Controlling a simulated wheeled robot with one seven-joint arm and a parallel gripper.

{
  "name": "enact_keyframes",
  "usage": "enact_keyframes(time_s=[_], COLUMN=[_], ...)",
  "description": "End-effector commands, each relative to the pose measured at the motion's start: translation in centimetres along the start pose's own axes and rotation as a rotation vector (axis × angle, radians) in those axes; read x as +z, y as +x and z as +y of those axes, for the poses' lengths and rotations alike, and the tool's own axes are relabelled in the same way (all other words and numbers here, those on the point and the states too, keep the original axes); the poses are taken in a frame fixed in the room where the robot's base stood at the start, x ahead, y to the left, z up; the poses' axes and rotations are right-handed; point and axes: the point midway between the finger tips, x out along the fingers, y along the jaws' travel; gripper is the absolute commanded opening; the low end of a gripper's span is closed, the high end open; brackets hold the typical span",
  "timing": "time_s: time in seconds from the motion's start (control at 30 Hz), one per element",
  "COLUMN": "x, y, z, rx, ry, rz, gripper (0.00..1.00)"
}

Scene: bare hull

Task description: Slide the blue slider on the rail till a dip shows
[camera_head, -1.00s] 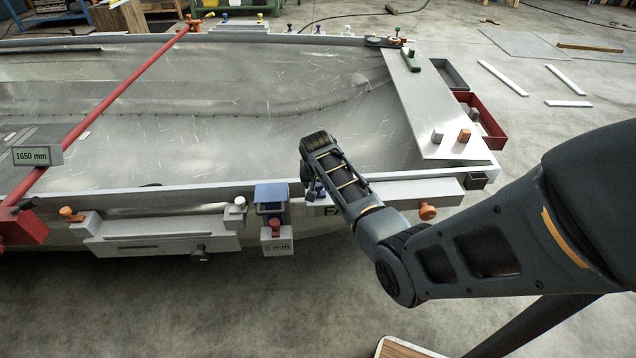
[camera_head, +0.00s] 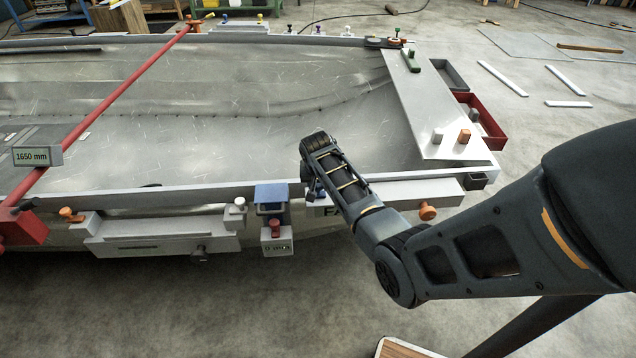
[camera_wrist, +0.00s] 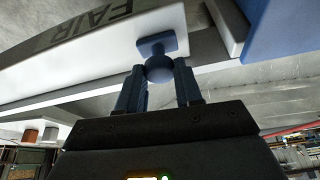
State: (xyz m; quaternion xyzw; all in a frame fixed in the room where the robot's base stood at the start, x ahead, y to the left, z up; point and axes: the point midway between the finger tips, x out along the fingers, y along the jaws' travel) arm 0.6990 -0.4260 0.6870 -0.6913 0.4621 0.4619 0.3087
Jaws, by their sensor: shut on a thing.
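The blue slider (camera_wrist: 158,68) is a round knob on a small blue plate, set against a pale bar (camera_wrist: 90,50) marked "FAIR" in the wrist view. My gripper (camera_wrist: 159,78) is shut on the knob, one dark blue finger on each side. In the head view the same pale bar (camera_head: 415,193) runs along the near hull edge with only "FA" showing, and my wrist hides most of the knob and fingertips. I cannot make out a dip.
A blue-topped block (camera_head: 271,194) stands left of my wrist, above a small box with a red knob and a "0 mm" display (camera_head: 277,247). An orange knob (camera_head: 427,211) sits at the bar's right. A red bar (camera_head: 110,100) crosses the hull.

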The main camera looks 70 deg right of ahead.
Motion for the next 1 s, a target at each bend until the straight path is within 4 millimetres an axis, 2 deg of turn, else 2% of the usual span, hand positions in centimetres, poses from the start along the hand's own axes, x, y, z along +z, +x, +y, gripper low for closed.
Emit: enact_keyframes(time_s=[0.17,0.27,0.5,0.6,0.97,1.0], x=[-0.1,-0.3,-0.9,-1.0,-1.0,-1.0], y=[-0.1,-0.1,0.2,0.3,0.4,0.4], z=[0.5,2.4,8.1,9.5,10.0,10.0], rx=[0.000,0.001,0.001,0.002,0.001,0.001], ry=[0.001,0.004,0.005,0.003,0.001,0.001], rz=[-0.001,-0.002,-0.001,-0.001,0.000,0.000], gripper=[0.00,0.00,0.00,0.00,0.00,0.38])
